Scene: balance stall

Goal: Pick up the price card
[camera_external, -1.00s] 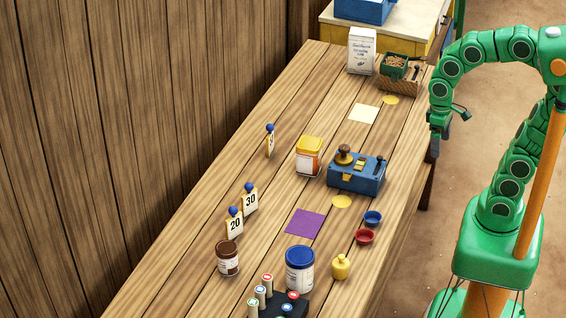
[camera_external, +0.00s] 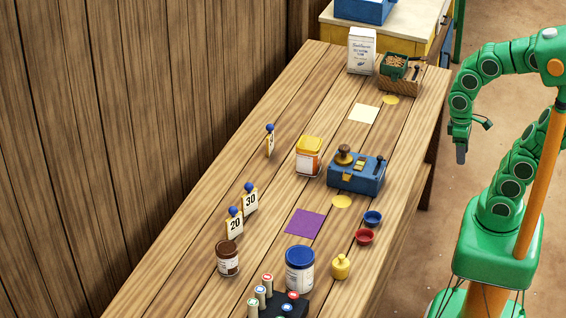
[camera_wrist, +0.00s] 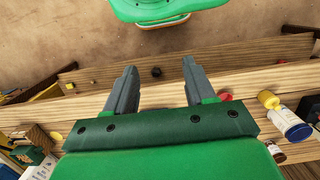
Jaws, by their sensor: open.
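Three price cards with blue knobs on top stand along the wall side of the wooden table in the external view. One reads 20 (camera_external: 235,227), one beside it reads 30 (camera_external: 250,203), and a third card (camera_external: 269,144) farther back is turned nearly edge-on, its print unreadable. My gripper (camera_external: 461,152) is off the table's right edge, far from all the cards. In the wrist view my gripper (camera_wrist: 158,88) has its two fingers apart with nothing between them. I cannot make out a price card in the wrist view.
On the table are a blue box device (camera_external: 357,174), an orange jar with yellow lid (camera_external: 308,160), a blue-lidded jar (camera_external: 299,272), a brown jar (camera_external: 228,261), red bowl (camera_external: 365,237) and blue bowl (camera_external: 372,218). A purple square (camera_external: 305,223) lies bare.

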